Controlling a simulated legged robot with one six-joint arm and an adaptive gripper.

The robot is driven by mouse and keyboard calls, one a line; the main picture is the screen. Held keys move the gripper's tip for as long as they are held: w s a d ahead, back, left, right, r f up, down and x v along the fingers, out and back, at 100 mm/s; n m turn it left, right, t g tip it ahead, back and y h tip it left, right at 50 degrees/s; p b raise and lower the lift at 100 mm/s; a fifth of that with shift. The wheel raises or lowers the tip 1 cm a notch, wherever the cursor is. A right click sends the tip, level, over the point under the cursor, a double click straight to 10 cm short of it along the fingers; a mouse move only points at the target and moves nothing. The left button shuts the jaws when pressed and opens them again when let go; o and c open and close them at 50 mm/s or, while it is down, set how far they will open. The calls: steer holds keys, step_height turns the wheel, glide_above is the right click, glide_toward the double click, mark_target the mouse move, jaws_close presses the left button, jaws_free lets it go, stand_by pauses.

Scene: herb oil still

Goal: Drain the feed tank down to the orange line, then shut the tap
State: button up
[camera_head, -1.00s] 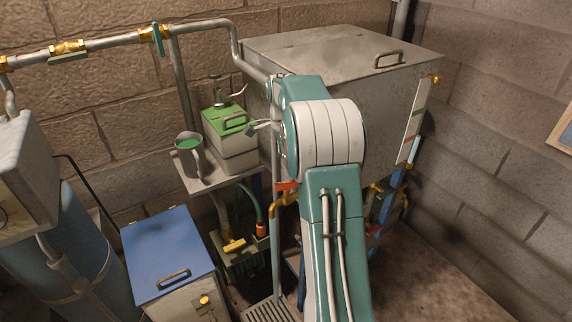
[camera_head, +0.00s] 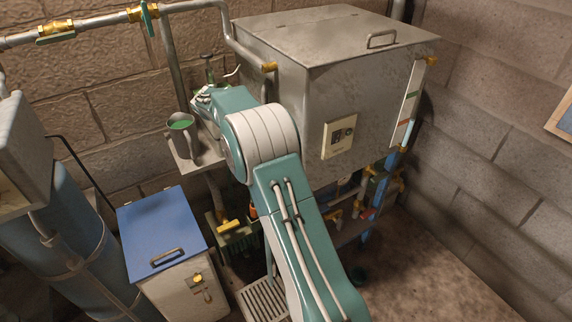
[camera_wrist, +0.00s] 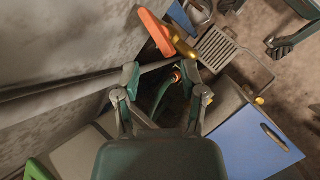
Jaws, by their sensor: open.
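The feed tank (camera_head: 345,75) is the big grey metal box on the right in the head view. A gauge strip (camera_head: 411,90) on its right side bears a green mark and an orange line (camera_head: 404,122); I cannot read the liquid level. In the wrist view, a tap with an orange handle (camera_wrist: 154,30) and brass body (camera_wrist: 184,48) shows at the top, beyond my fingertips. In the head view my arm hides this tap. My gripper (camera_wrist: 160,75) is open, with nothing between its fingers, and apart from the handle.
A jug (camera_head: 181,140) with green contents stands on a small shelf left of my arm. A blue-lidded box (camera_head: 165,230) and a floor grate (camera_head: 264,300) are below. A control panel (camera_head: 340,135) is on the tank front. Pipes with brass valves (camera_head: 143,14) run along the wall.

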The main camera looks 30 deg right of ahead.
steer(key=d+f+n, duration=0.2)
steer(key=s+d+f+n+h, duration=0.1)
steer(key=f+n, duration=0.1)
steer(key=f, duration=0.1)
steer(key=d+f+n+h, duration=0.1)
steer(key=d+f+n, duration=0.1)
steer(key=n, duration=0.1)
steer(key=shift+s+d+f, duration=0.3)
steer(key=shift+d+f, duration=0.05)
steer(key=shift+f, duration=0.05)
jaws_close()
